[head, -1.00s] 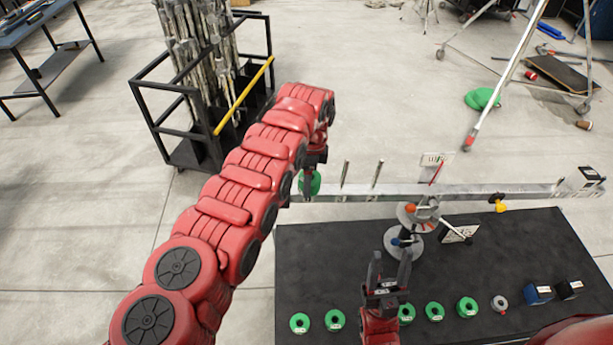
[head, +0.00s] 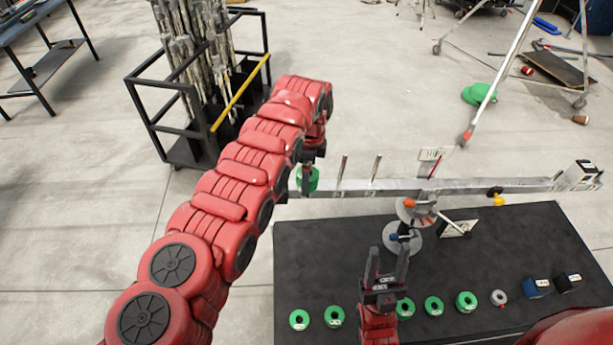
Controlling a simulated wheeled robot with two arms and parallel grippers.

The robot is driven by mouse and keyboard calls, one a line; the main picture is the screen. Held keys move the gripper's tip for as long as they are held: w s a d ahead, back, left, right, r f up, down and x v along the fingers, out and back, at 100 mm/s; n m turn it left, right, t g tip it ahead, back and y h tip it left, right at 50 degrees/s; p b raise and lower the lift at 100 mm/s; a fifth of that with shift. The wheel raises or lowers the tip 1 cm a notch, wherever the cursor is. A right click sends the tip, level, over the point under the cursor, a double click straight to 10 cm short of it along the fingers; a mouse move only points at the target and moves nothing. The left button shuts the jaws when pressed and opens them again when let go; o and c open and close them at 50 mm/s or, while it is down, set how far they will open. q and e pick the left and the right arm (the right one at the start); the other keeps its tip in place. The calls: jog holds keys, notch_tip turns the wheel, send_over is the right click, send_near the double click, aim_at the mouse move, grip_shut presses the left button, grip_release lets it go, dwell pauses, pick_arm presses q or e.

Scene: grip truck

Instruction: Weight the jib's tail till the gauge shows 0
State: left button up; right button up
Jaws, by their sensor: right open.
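The jib is a long grey beam (head: 455,187) on a round-based stand (head: 402,245), with two upright pegs (head: 343,172) on its left part. A white card with a red pointer (head: 432,160) stands behind the pivot; its reading is too small to tell. My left gripper (head: 308,172) is at the beam's left end, shut on a green weight (head: 301,186); whether the weight touches the beam is hidden. Several green weights (head: 466,301) lie along the mat's front edge. My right gripper (head: 387,262) is open and empty above the mat, near one weight (head: 405,308).
The black mat (head: 520,240) also holds a grey ring (head: 499,298), a blue box (head: 537,288) and a dark box (head: 568,282). A black cart (head: 190,125) of poles stands behind my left arm.

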pick_arm(q)
notch_tip(320, 180, up, 3)
jog(key=shift+w+d+r+b, duration=0.1)
jog(key=shift+d+r+b, duration=0.1)
jog(key=shift+b, duration=0.6)
jog(key=r, duration=0.5)
jog(key=shift+d, duration=0.2)
notch_tip(320, 180, up, 7)
jog(key=p, duration=0.9)
jog(key=shift+r, duration=0.1)
jog(key=shift+d+r+p, duration=0.1)
jog(key=shift+r+p, duration=0.4)
jog(key=shift+p, duration=0.3)
